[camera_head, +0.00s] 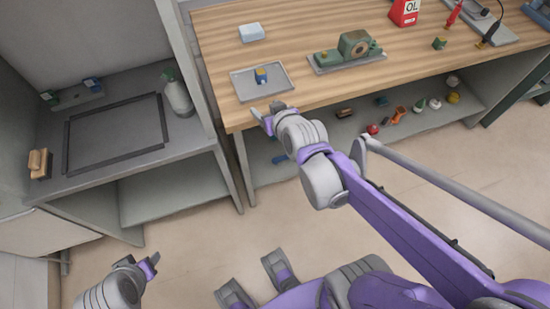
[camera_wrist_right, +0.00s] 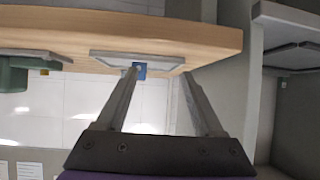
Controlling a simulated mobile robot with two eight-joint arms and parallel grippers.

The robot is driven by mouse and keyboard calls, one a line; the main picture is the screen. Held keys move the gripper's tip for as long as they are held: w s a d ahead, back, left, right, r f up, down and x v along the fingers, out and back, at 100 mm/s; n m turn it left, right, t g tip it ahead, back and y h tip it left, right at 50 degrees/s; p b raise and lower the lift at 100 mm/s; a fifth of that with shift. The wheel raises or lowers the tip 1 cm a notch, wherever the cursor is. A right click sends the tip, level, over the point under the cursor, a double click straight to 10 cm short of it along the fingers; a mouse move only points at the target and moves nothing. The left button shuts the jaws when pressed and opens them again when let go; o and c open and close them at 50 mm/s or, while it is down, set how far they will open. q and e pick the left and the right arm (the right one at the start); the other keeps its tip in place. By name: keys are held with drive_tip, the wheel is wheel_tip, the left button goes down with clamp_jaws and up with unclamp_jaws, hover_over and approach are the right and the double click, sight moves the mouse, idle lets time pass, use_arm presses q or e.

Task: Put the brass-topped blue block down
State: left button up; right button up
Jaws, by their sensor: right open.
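The brass-topped blue block (camera_head: 261,75) stands upright on a grey tray (camera_head: 244,87) near the left end of the wooden workbench. In the right wrist view the block (camera_wrist_right: 141,74) shows small beyond the fingers, on the tray (camera_wrist_right: 165,59), partly behind one fingertip. My right gripper (camera_head: 264,111) is open and empty at the bench's front edge, short of the tray and apart from the block. My left gripper (camera_head: 151,265) is low at the lower left, away from the bench; its jaw opening is not clear.
A green machine part (camera_head: 355,45) sits on another tray right of the block. A white block (camera_head: 252,32) lies behind. A red container (camera_head: 405,12) stands at the back. At left, a grey cabinet holds a spray bottle (camera_head: 177,95) and a dark frame (camera_head: 117,133).

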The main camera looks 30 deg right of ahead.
drive_tip(key=s+a+f+n+g+y, duration=0.1)
drive_tip(key=s+a+f+g, duration=0.25)
drive_tip(key=s, duration=0.55)
drive_tip(key=s+a+f+n+g+y, duration=0.1)
drive_tip(key=s+a+f+g, duration=0.3)
drive_tip(key=s, duration=0.4)
wheel_tip(320, 180, up, 9)
drive_tip(key=w+a+t+p, duration=0.1)
drive_tip(key=w+p, duration=0.1)
drive_tip(key=p, duration=0.5)
drive_tip(key=shift+p, duration=0.3)
drive_tip(key=shift+r+t, duration=0.1)
drive_tip(key=shift+t, duration=0.15)
